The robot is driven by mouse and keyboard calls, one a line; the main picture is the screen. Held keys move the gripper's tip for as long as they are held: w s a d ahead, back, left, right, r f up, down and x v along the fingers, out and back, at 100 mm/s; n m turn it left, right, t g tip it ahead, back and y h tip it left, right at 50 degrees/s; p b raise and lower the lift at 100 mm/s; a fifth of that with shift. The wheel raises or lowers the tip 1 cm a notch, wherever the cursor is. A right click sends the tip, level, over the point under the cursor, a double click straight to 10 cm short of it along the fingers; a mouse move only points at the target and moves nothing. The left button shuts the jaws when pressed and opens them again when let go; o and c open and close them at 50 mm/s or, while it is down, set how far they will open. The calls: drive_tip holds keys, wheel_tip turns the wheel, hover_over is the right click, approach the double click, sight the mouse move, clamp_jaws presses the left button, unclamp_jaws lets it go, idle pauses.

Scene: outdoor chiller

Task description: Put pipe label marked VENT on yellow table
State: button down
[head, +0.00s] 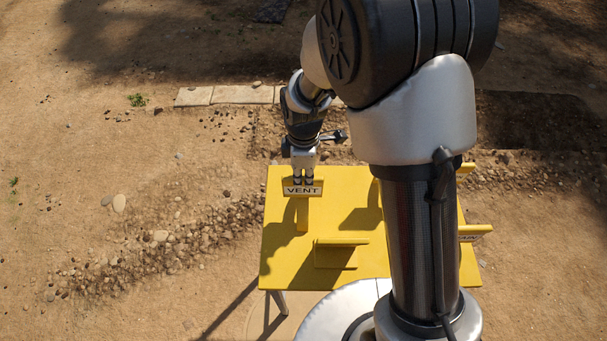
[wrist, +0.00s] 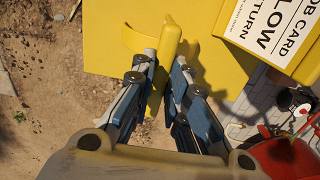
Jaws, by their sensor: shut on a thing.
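The pipe label marked VENT (head: 302,190) is a small yellow plate with dark letters, facing the head camera. My gripper (head: 303,180) points down at its top edge over the far left part of the yellow table (head: 277,250). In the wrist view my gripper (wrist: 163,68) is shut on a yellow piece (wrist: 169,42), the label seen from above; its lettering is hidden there. A darker yellow strip shows below the label on the tabletop. I cannot tell whether the label touches the table.
A yellow angled piece (head: 342,241) stands mid-table. Another label (head: 474,232), partly hidden by my arm, is at the right edge. In the wrist view a yellow job-card box (wrist: 232,45) and red equipment (wrist: 283,157) lie right. Bare dirt surrounds the table.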

drive_tip(key=c, duration=1.6)
unclamp_jaws()
drive_tip(key=shift+f, duration=0.1)
wheel_tip(320, 180, up, 12)
drive_tip(key=p, duration=0.3)
drive_tip(key=shift+r, duration=0.25)
drive_tip(key=s+d+r+m+t, duration=0.2)
drive_tip(key=s+d+r+m, duration=0.55)
drive_tip(key=r, duration=0.45)
drive_tip(key=shift+s+d+r+m+t, duration=0.5)
drive_tip(key=shift+s+d+m, duration=0.4)
drive_tip(key=shift+s+m, duration=1)
drive_tip(key=shift+s+d+r+m+t, duration=0.45)
drive_tip(key=shift+s+d+m, duration=0.5)
drive_tip(key=shift+s+m, duration=0.85)
drive_tip(key=shift+s+d+r+m+t, duration=0.35)
drive_tip(key=shift+s+d+r+m, duration=0.4)
drive_tip(key=shift+s+m, duration=1.15)
drive_tip(key=shift+s+d+f+n, duration=0.15)
drive_tip(key=shift+s+n, duration=0.3)
drive_tip(key=shift+n, duration=0.1)
